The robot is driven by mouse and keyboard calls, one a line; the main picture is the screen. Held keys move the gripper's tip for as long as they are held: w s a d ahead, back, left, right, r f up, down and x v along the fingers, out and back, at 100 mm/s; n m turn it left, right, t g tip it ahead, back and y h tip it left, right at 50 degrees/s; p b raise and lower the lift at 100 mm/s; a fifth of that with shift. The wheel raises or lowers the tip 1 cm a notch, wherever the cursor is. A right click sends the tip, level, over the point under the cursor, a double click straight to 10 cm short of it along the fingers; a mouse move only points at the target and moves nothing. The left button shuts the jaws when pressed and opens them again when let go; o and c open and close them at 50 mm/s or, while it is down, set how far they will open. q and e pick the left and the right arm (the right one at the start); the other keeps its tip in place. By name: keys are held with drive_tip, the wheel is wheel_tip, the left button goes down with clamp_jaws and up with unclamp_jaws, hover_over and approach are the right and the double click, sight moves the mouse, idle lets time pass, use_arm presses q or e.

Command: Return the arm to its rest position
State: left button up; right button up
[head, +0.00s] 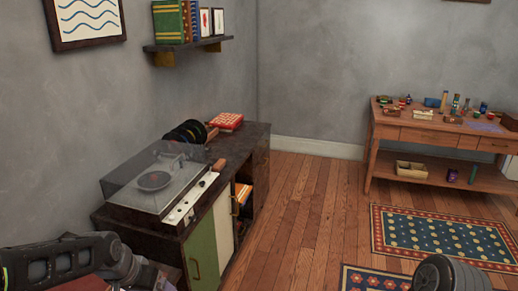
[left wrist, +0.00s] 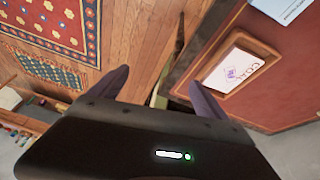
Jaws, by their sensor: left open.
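My left arm (head: 65,258) comes in at the lower left of the head view, in front of the dark cabinet. Its gripper is not clear there. In the left wrist view my left gripper (left wrist: 158,78) has its two dark fingers spread apart with nothing between them. Beyond the fingers are the wooden floor and the edge of a red-brown surface. No teapot shows in either view. My right gripper is not in view; a dark rounded part at the lower right of the head view seems to be mine.
A dark cabinet (head: 238,143) carries a record player (head: 153,181) and a red box (head: 227,121). A wooden table (head: 385,131) with small items stands at the right. A patterned rug (head: 440,236) lies before it. A framed card (left wrist: 236,70) sits close to my left gripper. The floor between is clear.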

use_arm(q)
drive_tip(key=s+d+f+n+h, duration=0.1)
drive_tip(key=s+d+f, duration=0.2)
drive_tip(key=d+f, duration=0.45)
drive_tip(key=s+d+f+n+h, duration=0.15)
drive_tip(key=d+f, duration=0.35)
drive_tip(key=f, duration=0.6)
drive_tip(key=s+d+f+g, duration=0.1)
drive_tip(key=s+d+f, duration=0.2)
drive_tip(key=s, duration=0.6)
drive_tip(key=s+d+f+g, duration=0.2)
drive_tip(key=s+d+f, duration=0.2)
drive_tip(key=s+f, duration=0.3)
drive_tip(key=shift+s+f+n+g, duration=0.3)
drive_tip(key=shift+s+f+n, duration=0.1)
drive_tip(key=shift+s, duration=0.85)
